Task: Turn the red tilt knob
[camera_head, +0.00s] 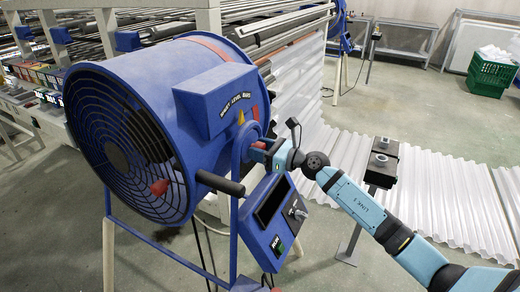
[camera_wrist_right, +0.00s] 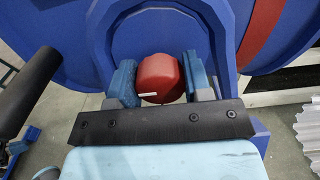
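The red tilt knob (camera_wrist_right: 160,78) sits on the side of the big blue drum fan (camera_head: 190,75), at the blue bracket. In the right wrist view it fills the gap between the two blue fingers of my right gripper (camera_wrist_right: 160,82), one finger on each side, and they look shut on it. A short white line shows on the knob's face. In the head view my right gripper (camera_head: 264,148) reaches the bracket from the right and mostly hides the knob. My left gripper is in neither view.
A black handle bar (camera_head: 220,183) and a blue control box (camera_head: 271,222) with a screen sit close to the gripper. A black two-part box on a stand (camera_head: 381,165) is behind my right arm. White corrugated sheet (camera_head: 440,190) runs along the floor at right.

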